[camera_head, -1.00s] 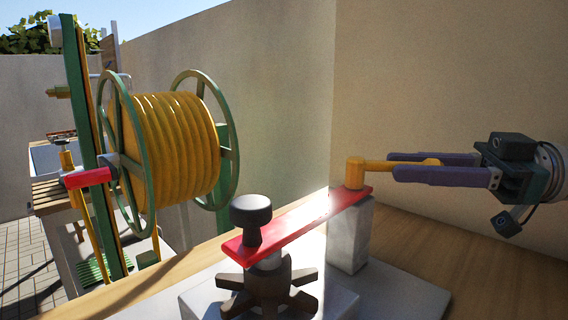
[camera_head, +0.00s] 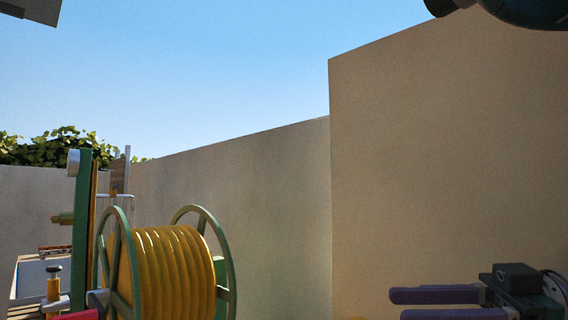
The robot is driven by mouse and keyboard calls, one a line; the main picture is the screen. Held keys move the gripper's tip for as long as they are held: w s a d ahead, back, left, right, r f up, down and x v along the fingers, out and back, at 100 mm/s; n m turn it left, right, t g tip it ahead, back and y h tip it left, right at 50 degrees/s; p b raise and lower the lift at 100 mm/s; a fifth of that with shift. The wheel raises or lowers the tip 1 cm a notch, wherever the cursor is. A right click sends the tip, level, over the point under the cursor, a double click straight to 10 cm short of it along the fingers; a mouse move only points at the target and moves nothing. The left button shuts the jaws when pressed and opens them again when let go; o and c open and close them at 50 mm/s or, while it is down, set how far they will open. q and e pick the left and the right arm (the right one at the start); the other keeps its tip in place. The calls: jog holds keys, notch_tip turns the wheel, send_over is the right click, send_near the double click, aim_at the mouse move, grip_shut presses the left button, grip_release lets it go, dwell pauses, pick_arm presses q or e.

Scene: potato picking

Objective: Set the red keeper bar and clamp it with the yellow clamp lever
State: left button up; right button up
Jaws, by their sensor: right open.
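My right gripper (camera_head: 397,304) is at the bottom right, its two purple fingers pointing left. The fingers are apart, and only wall shows in the gap between them. The yellow clamp lever is also out of view, apart from perhaps a sliver at the bottom edge left of the fingers. My left gripper is not in view.
A green reel wound with yellow hose (camera_head: 172,275) stands at the lower left, with a red piece (camera_head: 77,315) at its left. A plain wall (camera_head: 440,170) stands behind my gripper. Leaves (camera_head: 65,148) and open sky show beyond the walls.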

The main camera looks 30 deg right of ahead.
notch_tip(320, 180, up, 18)
jog(key=p, duration=1.3)
jog(key=shift+f, duration=0.15)
jog(key=shift+c, duration=0.4)
